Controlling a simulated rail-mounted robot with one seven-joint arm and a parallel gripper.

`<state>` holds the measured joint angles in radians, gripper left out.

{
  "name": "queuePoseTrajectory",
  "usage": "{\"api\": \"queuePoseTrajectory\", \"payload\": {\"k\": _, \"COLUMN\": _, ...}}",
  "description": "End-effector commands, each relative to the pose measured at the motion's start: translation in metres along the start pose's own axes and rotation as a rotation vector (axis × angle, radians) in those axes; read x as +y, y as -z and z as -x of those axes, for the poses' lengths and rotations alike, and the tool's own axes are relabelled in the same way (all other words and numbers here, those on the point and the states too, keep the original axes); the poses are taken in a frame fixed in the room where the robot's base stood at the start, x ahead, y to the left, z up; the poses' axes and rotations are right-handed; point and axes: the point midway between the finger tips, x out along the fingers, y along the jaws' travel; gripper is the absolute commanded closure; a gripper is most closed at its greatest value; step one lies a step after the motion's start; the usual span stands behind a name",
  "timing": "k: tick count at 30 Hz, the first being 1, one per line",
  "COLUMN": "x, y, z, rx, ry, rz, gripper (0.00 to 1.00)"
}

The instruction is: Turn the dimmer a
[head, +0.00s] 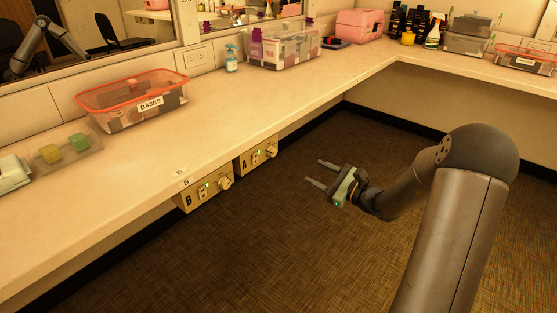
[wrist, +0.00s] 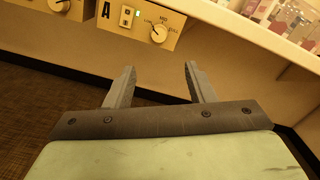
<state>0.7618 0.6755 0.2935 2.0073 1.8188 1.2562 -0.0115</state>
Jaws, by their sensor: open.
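Dimmer box A (head: 257,155) is mounted under the front edge of the counter. It has a small green light, a switch and a round pale knob (head: 271,152) on its right side. The wrist view shows the box (wrist: 124,18) at the top, with the knob (wrist: 157,31) and its LOW, MID and FULL marks. My gripper (head: 313,171) is to the right of box A in the head view, over the floor, apart from the knob. Its two fingers (wrist: 155,82) are spread and empty, and they point toward the panel below the box.
Dimmer box B (head: 203,194), with a similar knob, hangs to the left of box A. The counter (head: 225,103) holds a BASES bin (head: 135,108), a blue spray bottle (head: 232,58) and a clear case (head: 283,50). The floor (head: 290,240) below is free.

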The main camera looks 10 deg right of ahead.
Motion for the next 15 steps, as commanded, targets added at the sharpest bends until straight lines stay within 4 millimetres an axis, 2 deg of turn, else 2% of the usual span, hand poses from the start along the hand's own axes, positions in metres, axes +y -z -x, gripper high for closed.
{"api": "queuePoseTrajectory", "payload": {"k": 15, "x": 0.004, "y": 0.002, "z": -0.112, "rx": -0.002, "ry": -0.006, "rz": -0.001, "gripper": 0.51}}
